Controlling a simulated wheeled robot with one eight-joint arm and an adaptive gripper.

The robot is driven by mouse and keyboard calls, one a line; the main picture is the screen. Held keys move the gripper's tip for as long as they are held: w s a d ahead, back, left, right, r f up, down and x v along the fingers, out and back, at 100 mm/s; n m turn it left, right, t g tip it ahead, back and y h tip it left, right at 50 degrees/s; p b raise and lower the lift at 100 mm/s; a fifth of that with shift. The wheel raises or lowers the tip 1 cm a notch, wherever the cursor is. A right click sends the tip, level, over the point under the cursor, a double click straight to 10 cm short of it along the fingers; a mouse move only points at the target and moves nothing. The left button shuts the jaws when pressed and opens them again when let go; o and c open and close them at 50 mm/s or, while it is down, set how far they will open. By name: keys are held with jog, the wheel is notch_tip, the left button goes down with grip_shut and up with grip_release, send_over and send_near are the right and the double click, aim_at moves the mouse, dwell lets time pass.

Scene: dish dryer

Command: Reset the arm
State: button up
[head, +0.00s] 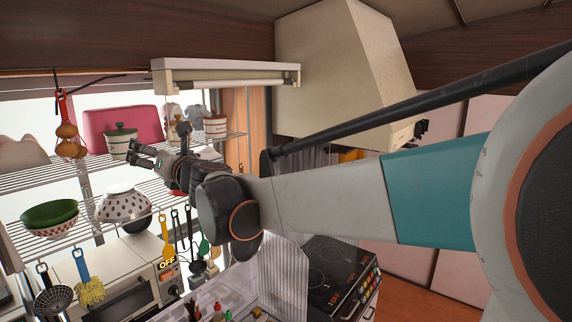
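My gripper (143,155) is at the left of the head view, at the end of my outstretched arm. It is in front of the wire dish rack, near the upper shelf. Its two fingers point left and look spread apart, with nothing visible between them. A white bowl with dark dots (124,203) sits on the lower shelf below my gripper. A lidded pot with a green lid (119,141) stands behind it on the upper shelf. My arm crosses the picture from the right and hides part of the rack's right side.
A green bowl (48,214) sits on the lower shelf at left. Utensils such as a yellow spatula (167,243) hang below it. A toaster oven (125,287) stands underneath. A range hood (335,85) juts out above a black stovetop (335,265). Open floor (425,297) shows at lower right.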

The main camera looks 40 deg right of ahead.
jog(key=s+d+f+m+g+h+b, duration=0.25)
jog(key=s+f+m+b, duration=0.5)
jog(key=f+m, duration=0.4)
jog(key=s+d+f+m+g+h+b, duration=0.25)
jog(key=s+f+m+b, duration=0.5)
jog(key=f, duration=0.65)
jog(key=s+a+f+m+g+y+b, duration=0.1)
jog(key=s+f+m+b, duration=0.3)
jog(key=f, duration=0.6)
jog(key=s+a+f+m+g+y+b, duration=0.1)
jog(key=s+a+f+m+g+b, duration=0.2)
jog(key=s+f, duration=0.5)
jog(key=s+a+f+m+g+y+b, duration=0.1)
jog(key=s+f+m+b, duration=0.5)
jog(key=f, duration=0.6)
jog(key=shift+a+f+g+y+b, duration=0.3)
jog(key=shift+a+g+b, duration=0.2)
jog(key=shift+a, duration=0.75)
